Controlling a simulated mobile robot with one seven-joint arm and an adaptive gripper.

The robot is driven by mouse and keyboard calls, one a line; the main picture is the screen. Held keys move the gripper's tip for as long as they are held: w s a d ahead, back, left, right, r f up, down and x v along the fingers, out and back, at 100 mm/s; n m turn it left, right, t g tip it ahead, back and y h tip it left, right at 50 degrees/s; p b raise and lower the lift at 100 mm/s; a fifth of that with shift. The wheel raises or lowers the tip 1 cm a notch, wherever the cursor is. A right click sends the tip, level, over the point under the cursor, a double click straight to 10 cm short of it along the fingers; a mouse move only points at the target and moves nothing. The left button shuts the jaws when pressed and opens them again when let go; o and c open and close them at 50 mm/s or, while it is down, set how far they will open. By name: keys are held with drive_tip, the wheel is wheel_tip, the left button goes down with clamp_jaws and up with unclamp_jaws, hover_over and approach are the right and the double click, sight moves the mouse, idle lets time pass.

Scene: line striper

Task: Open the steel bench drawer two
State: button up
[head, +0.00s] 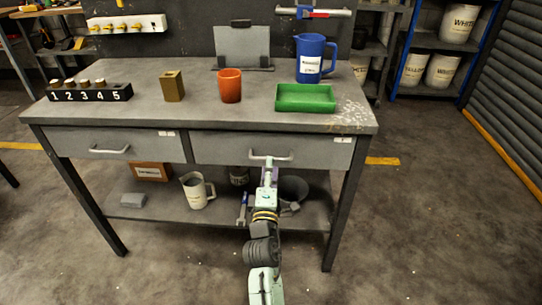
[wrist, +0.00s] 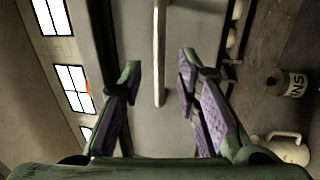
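The grey steel bench (head: 215,118) has two drawers, both shut. The left drawer (head: 75,144) has a similar handle (head: 109,150). The labels at their upper corners are too small to read surely. In the wrist view, my gripper (wrist: 160,70) is open, its purple-padded fingers on either side of the handle bar (wrist: 158,50). Neither finger visibly touches the bar; the drawer front (wrist: 183,25) lies behind it.
On the bench top are a green tray (head: 305,98), a blue jug (head: 311,60), an orange cup (head: 230,86), a brass-coloured block (head: 173,86) and a numbered rack (head: 88,93). A white jug (head: 196,190) stands on the lower shelf. Floor in front is clear.

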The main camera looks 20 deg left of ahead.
drive_tip(key=shift+p+x, duration=0.3)
drive_tip(key=shift+x, duration=1.7)
drive_tip(key=shift+c, duration=0.4)
clamp_jaws()
